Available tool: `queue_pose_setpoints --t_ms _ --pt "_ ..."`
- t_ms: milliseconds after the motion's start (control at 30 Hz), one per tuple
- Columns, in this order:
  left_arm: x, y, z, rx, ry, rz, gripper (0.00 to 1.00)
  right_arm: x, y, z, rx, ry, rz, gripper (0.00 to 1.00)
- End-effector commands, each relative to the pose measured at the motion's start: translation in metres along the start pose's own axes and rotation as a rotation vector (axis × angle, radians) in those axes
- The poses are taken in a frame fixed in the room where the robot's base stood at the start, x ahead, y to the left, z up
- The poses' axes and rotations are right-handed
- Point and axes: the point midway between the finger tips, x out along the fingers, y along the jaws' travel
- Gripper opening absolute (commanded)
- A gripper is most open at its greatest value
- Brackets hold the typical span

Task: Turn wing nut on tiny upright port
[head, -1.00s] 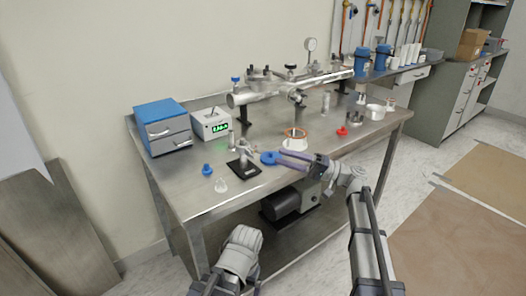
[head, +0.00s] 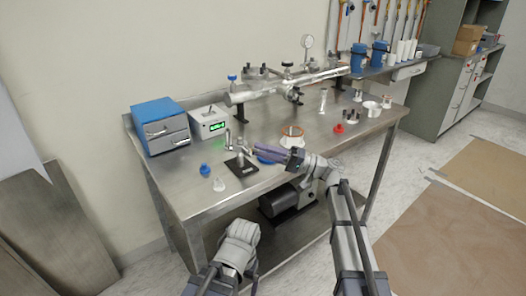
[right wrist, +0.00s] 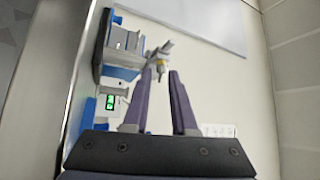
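The tiny upright port (head: 239,151) is a small metallic fitting on a black base plate (head: 243,169) near the front of the steel bench. In the right wrist view its metal top (right wrist: 157,56), with a slanted wing-like part (right wrist: 166,47), shows just beyond my fingertips. My right gripper (head: 257,151) reaches in from the right, its purple-grey fingers pointing at the port. In the right wrist view the right fingers (right wrist: 159,74) stand apart with nothing between them. I cannot tell whether they touch the port. My left arm shows at the bottom, but no left fingers are visible.
A blue ring (head: 268,158) lies under my right fingers. A blue knob (head: 204,170) and a clear cone (head: 218,185) lie left of the port. The metal manifold (head: 285,87), display box (head: 209,123) and blue drawer unit (head: 160,125) stand behind.

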Motion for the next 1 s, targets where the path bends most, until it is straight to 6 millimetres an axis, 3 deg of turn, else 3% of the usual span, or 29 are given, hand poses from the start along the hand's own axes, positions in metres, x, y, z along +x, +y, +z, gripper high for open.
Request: queue_pose_setpoints --t_ms 33,200,733,1000 --pt "0.0 0.0 0.0 0.0 0.0 0.0 0.96 0.0 0.0 0.0 0.0 0.0 0.0 0.18" --pt "0.0 0.0 0.0 0.0 0.0 0.0 0.96 0.0 0.0 0.0 0.0 0.0 0.0 0.0" --pt "-0.003 0.0 0.0 0.0 0.0 0.0 0.96 0.0 -0.001 0.0 0.007 0.0 0.008 0.0" --pt "-0.027 -0.002 0.002 0.0 0.0 0.001 0.96 0.001 -0.009 -0.001 0.087 0.0 0.091 0.0"
